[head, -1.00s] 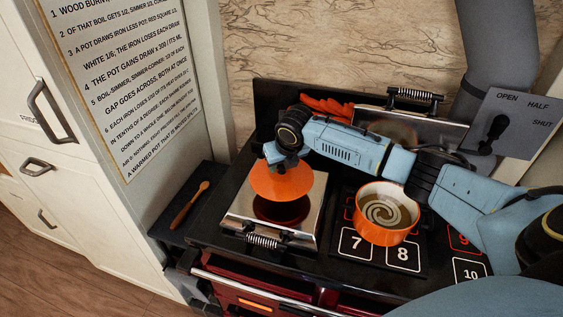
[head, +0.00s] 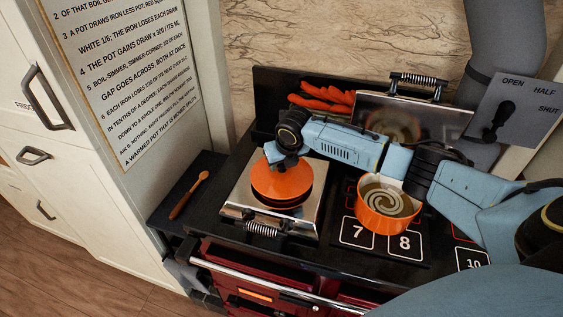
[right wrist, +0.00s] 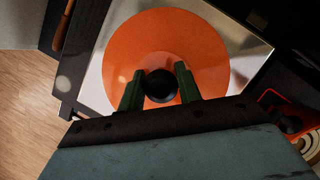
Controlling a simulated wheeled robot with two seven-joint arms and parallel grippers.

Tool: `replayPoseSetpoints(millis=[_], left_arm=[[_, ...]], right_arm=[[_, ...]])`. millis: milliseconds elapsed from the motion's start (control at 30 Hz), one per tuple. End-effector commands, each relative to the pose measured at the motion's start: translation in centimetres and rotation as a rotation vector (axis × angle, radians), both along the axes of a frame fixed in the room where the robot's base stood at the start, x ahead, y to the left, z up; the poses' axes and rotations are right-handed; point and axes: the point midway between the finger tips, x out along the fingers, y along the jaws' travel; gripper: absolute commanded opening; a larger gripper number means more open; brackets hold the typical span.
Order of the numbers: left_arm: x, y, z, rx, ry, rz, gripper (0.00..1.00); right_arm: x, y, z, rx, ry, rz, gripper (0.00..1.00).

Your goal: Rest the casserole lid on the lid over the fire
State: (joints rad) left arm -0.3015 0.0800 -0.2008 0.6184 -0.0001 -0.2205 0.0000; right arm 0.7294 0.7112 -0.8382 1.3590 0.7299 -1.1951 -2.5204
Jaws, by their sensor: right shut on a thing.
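The orange casserole lid (head: 283,184) has a round black knob (right wrist: 160,86). My right gripper (head: 287,160) is shut on that knob, with a green finger on each side of it in the right wrist view (right wrist: 158,84). The casserole lid is level over the shut chrome lid (head: 240,194) of the left hotplate, roughly at its middle. A dark orange reflection lies close under its rim; I cannot tell whether the two touch. The orange casserole (head: 386,207) stands uncovered to the right, with a pale spiral in its contents. My left gripper is not in view.
A second chrome lid (head: 420,117) stands raised behind the casserole. Orange-red things (head: 324,97) lie at the stove's back. A wooden spoon (head: 188,196) lies on the dark ledge at left. A lever plate (head: 515,112) is at right. A rail (head: 275,282) runs along the front.

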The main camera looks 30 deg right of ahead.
Motion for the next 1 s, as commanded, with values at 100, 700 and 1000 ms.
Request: replayPoseSetpoints(millis=[100, 700, 1000], left_arm=[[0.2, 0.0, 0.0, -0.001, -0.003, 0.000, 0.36], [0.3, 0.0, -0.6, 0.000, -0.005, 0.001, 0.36], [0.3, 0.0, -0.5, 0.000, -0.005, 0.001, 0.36]], right_arm=[[0.1, 0.0, 0.0, 0.001, -0.002, 0.000, 0.02], [0.1, 0.0, -1.2, 0.001, -0.002, 0.000, 0.02], [0.0, 0.0, -1.1, 0.000, -0.001, 0.000, 0.60]])
